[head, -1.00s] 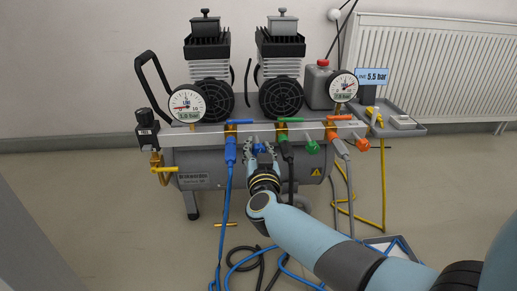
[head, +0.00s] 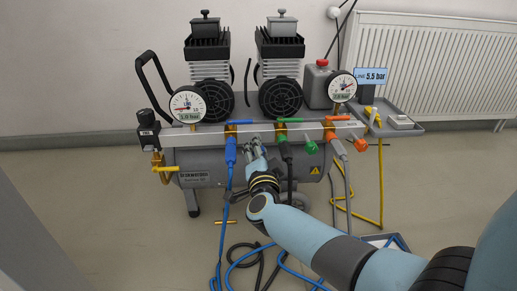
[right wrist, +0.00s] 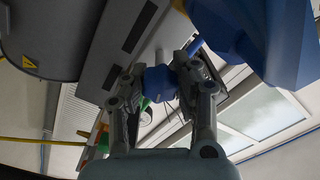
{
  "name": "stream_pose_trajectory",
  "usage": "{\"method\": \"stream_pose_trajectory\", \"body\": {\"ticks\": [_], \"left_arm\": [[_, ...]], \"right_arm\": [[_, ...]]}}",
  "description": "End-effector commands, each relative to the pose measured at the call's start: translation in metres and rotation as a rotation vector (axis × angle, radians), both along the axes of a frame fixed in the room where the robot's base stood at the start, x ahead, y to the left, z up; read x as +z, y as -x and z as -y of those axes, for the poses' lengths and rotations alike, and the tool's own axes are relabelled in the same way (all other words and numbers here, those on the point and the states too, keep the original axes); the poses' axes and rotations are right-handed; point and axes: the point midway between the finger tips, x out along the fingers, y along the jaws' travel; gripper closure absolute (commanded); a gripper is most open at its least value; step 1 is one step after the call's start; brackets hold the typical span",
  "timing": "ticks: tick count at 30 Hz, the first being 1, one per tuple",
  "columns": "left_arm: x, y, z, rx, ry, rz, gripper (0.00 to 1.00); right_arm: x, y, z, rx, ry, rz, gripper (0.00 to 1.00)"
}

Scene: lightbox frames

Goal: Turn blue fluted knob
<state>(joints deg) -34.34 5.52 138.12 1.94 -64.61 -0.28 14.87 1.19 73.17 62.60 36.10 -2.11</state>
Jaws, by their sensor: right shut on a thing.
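The blue fluted knob (right wrist: 159,83) sits between the two fingers of my right gripper (right wrist: 160,85) in the right wrist view, in front of the compressor's grey rail. The fingers are shut on it from both sides. In the head view my right gripper (head: 255,147) reaches up to the rail between the blue hose coupling (head: 230,152) and the green fittings, and it mostly hides the knob. The round left gauge (head: 187,104) and right gauge (head: 342,87) stand at the rail's ends; their fine readings are too small to trust. My left gripper is out of view.
The blue coupling (right wrist: 265,35) is close beside the right gripper. Green (head: 312,147) and orange (head: 361,145) fittings line the rail to the right. A sign reading 5.5 bar (head: 371,76) stands behind. Hoses lie on the floor below.

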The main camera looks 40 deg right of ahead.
Motion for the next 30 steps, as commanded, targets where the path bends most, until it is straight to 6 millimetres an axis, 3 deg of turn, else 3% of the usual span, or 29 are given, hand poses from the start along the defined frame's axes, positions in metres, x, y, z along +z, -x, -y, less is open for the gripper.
{"method": "stream_pose_trajectory", "body": {"ticks": [15,30], "left_arm": [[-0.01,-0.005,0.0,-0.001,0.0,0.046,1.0],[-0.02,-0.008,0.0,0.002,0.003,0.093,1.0]], "right_arm": [[-0.003,0.001,0.0,-0.001,-0.394,0.238,1.0],[-0.003,0.001,0.0,-0.001,-0.578,0.351,1.0]]}}
